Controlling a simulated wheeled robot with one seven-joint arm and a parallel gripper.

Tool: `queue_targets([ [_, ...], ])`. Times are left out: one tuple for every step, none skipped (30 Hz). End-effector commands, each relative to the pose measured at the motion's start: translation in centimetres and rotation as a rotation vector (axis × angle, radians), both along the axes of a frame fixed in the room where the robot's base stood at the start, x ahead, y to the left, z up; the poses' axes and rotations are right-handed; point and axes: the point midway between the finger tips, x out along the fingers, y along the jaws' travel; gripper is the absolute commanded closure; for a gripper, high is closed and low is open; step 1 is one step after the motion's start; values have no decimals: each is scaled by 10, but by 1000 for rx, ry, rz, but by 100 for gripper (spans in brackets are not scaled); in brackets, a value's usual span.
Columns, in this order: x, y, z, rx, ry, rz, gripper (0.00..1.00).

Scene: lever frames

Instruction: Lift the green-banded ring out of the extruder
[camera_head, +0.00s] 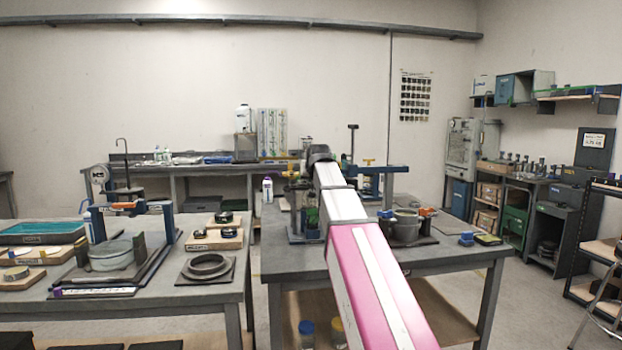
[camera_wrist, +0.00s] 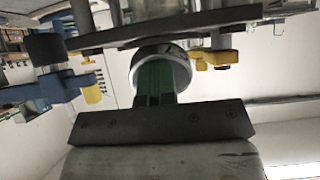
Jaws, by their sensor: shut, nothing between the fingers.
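In the wrist view, a silver ring (camera_wrist: 184,68) with a dark inside hangs below a dark plate (camera_wrist: 165,27). The plate and the grey posts above it seem part of the extruder, but I see only a portion. My gripper (camera_wrist: 155,78) comes up from a black bar with screws at the bottom. Its fingers look shut and overlap the ring; green shows there, and I cannot tell finger from green band. Contact with the ring is also unclear. In the head view my arm reaches over the right bench; its gripper and the ring cannot be made out.
A yellow clamp piece (camera_wrist: 216,60) sits right of the ring, and a blue part (camera_wrist: 55,92) sits left. On the right bench (camera_head: 440,262) stand a blue frame (camera_head: 388,170) and a round dark pot (camera_head: 404,226). The left bench (camera_head: 215,290) holds several fixtures.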

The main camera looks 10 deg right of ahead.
Motion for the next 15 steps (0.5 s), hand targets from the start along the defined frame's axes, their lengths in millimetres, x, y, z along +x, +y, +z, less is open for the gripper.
queue_targets([
  [-2,0,1,1,7,1,100],
  [-2,0,3,1,7,1,100],
  [-2,0,6,1,6,1,100],
  [-2,0,9,1,5,1,100],
  [-2,0,11,1,5,1,100],
  [-2,0,12,1,4,1,100],
  [-3,0,13,1,4,1,100],
  [-4,0,13,1,4,1,100],
  [-7,0,15,1,3,1,100],
  [-10,0,16,1,3,1,100],
  [-13,0,18,1,3,1,100],
  [-18,0,21,1,3,1,100],
  [-23,0,24,1,2,1,100],
  [-28,0,27,1,2,1,100],
  [-34,0,30,1,2,1,100],
])
